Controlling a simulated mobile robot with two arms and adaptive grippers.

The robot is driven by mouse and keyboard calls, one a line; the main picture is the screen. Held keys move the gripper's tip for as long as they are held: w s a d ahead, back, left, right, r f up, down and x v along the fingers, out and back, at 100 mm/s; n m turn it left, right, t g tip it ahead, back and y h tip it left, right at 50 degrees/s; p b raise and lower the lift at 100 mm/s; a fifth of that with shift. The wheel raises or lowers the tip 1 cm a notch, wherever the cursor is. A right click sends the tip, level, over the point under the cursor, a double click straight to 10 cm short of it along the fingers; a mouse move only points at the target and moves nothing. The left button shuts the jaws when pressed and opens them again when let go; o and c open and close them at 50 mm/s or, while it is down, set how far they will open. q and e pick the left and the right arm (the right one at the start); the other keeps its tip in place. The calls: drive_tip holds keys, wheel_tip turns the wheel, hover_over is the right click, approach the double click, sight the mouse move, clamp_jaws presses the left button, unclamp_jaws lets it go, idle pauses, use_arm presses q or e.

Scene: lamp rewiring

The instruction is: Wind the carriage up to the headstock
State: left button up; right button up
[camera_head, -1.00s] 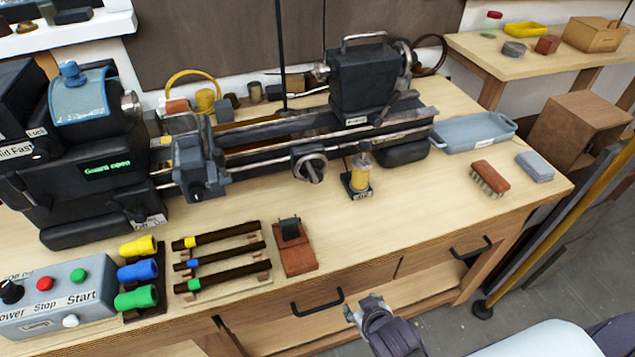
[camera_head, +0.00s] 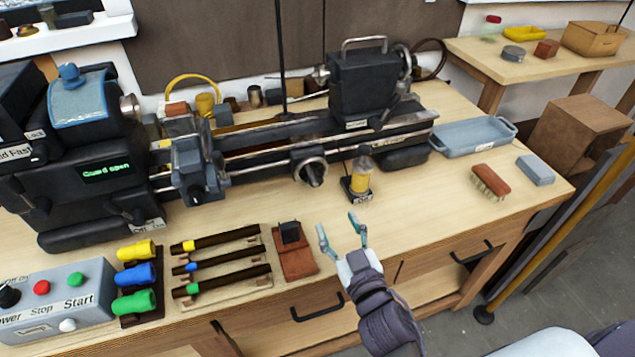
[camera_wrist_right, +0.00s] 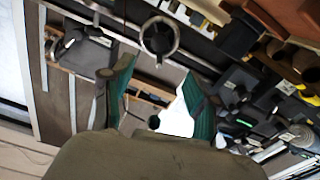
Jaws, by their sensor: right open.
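The lathe stands along the back of the bench. Its headstock (camera_head: 85,125) is at the left, with a blue cover and a display reading "Guard open". The carriage (camera_head: 197,178) sits on the bed just right of the headstock, with a gap between them. A round handwheel (camera_head: 311,170) is on the front of the bed, right of the carriage; it also shows in the right wrist view (camera_wrist_right: 159,36). The tailstock (camera_head: 362,85) is at the right. My right gripper (camera_head: 340,232) is open and empty above the bench front, short of the handwheel. My left gripper is not in view.
A yellow oiler (camera_head: 360,178) stands right of the handwheel, near my right gripper. A tool rack (camera_head: 222,262), a red-brown block (camera_head: 294,252) and a control box (camera_head: 52,300) lie along the front left. Bench is clear below the handwheel.

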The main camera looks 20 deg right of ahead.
sight(316, 181)
drive_tip(key=w+p, duration=0.2)
drive_tip(key=w, duration=1.1)
drive_tip(key=shift+a+p, duration=0.15)
drive_tip(key=shift+p, duration=0.15)
clamp_jaws()
drive_tip(key=shift+n, duration=1.5)
unclamp_jaws()
